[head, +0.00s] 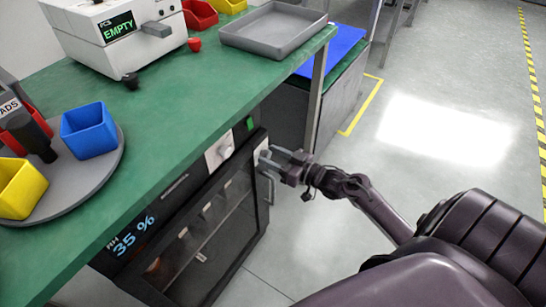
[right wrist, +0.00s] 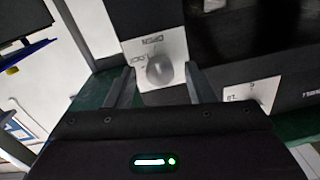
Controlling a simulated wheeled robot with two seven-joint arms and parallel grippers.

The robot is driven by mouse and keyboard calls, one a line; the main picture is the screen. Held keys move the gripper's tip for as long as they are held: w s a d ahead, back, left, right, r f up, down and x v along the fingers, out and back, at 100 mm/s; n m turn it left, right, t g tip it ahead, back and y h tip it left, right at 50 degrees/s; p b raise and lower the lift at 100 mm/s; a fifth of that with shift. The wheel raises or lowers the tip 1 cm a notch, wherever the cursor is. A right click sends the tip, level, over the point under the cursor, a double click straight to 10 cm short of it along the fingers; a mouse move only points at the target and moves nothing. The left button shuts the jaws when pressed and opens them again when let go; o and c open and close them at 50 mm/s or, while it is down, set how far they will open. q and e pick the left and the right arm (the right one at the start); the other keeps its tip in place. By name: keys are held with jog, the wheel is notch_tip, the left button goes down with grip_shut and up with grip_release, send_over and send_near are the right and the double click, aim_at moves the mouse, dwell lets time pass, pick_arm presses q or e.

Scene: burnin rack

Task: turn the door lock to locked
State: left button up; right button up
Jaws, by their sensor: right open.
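The door lock is a round grey knob (right wrist: 160,70) on a pale plate (right wrist: 150,48) in the right wrist view. The plate's lettering is upside down there, and I cannot tell the knob's setting. In the head view the plate (head: 261,156) shows at the upper right corner of the dark cabinet door (head: 214,232), partly hidden by my gripper. My right gripper (head: 274,160) is open in front of it. In the right wrist view its fingers stand on either side of the knob, and I cannot tell whether they touch it. My left gripper is not in view.
A grey door handle (head: 269,188) is just below my right gripper. Another white plate with a knob (head: 226,150) is to the left on the cabinet front. The green bench top (head: 170,110) overhangs the cabinet. The floor (head: 440,85) to the right is clear.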

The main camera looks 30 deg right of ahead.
jog(key=shift+c, duration=0.4)
jog(key=c, duration=0.9)
